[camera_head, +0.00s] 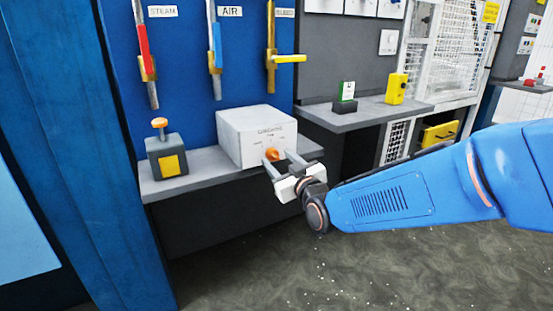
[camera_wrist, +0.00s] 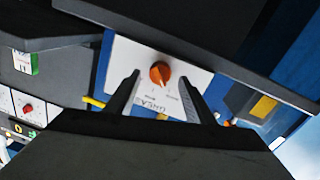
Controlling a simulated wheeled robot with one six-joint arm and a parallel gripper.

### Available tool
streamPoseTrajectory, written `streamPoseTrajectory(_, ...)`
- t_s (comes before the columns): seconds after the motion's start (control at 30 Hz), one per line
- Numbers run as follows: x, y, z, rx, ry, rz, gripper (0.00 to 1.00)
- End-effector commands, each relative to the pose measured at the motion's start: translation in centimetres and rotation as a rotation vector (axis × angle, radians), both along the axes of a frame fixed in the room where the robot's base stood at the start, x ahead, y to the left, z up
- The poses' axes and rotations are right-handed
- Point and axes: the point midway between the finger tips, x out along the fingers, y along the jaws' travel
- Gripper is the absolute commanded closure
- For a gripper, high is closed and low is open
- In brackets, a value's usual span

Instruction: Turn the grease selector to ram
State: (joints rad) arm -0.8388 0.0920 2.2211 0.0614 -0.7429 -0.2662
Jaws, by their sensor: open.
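The grease selector is an orange knob (camera_head: 271,154) on the front of a white box (camera_head: 256,128) that stands on a grey shelf. In the wrist view the knob (camera_wrist: 160,73) sits on the white panel, with small printed labels around it that are too blurred to read fully. My gripper (camera_head: 282,162) is open, its two fingers pointing at the box front on either side of the knob. In the wrist view the gripper fingers (camera_wrist: 160,88) flank the knob with gaps on both sides. Whether the fingertips touch the panel cannot be told.
A grey box with an orange mushroom button (camera_head: 159,123) stands left on the shelf (camera_head: 190,182). Above are levers labelled STEAM (camera_head: 142,52), AIR (camera_head: 215,48) and one with a yellow handle (camera_head: 289,59). A second shelf (camera_head: 365,113) at right holds a yellow box (camera_head: 397,88).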

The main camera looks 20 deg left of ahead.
Motion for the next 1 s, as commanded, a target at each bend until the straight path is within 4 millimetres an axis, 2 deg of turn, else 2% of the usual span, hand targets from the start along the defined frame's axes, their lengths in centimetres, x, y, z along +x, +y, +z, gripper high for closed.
streamPoseTrajectory(0.2,1.19,1.21,-0.03,0.0,0.0,0.0,0.52)
streamPoseTrajectory(0.53,1.36,1.38,-0.01,0.0,0.0,0.0,0.52)
streamPoseTrajectory(0.7,1.36,1.37,0.0,0.0,0.0,0.0,0.92)
streamPoseTrajectory(1.0,1.35,1.36,0.01,0.016,0.018,0.0,0.93)
